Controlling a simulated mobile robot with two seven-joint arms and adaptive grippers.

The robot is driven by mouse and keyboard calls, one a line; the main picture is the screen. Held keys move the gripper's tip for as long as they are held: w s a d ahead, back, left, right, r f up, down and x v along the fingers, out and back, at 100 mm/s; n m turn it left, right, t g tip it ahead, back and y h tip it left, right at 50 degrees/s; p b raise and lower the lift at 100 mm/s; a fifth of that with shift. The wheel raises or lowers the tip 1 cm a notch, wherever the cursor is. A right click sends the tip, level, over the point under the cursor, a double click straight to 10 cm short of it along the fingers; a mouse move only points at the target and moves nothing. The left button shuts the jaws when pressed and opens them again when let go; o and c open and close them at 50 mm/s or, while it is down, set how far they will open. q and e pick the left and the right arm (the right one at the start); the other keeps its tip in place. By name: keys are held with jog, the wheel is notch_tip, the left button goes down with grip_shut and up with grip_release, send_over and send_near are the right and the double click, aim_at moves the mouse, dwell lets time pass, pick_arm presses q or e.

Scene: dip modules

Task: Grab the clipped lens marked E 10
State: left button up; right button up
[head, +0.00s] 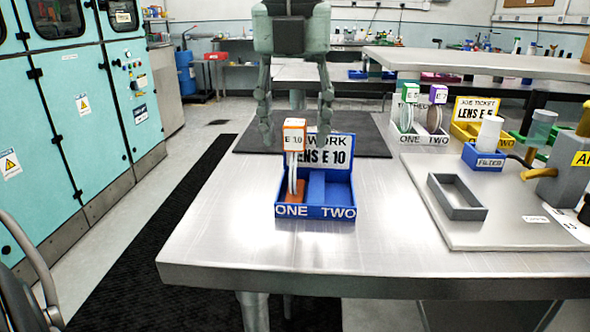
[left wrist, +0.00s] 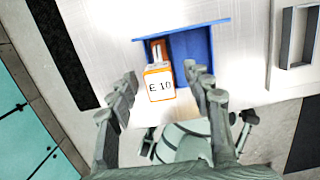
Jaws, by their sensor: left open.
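The clipped lens marked E 10 (head: 294,137) has an orange and white label block on top, pale round lens edges below and an orange foot. It stands upright in compartment ONE of the blue tray (head: 318,212). In the left wrist view its E 10 label (left wrist: 160,88) faces the camera, between the finger lines. My left gripper (head: 296,138) is open and empty, pointing down, its fingertips apart on either side of the label block in the picture. It also shows in the left wrist view (left wrist: 163,82). I see no contact. Compartment TWO is empty. My right gripper is not in view.
A white tray (head: 418,139) holds lenses with green and purple blocks. A yellow job-ticket tray (head: 470,135), a grey open box (head: 457,197) and a blue filter holder (head: 484,160) stand at the right. The steel table is clear before the blue tray.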

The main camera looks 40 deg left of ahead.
pick_arm(q)
jog(key=shift+c, duration=0.5)
grip_shut()
jog(key=shift+r, duration=0.15)
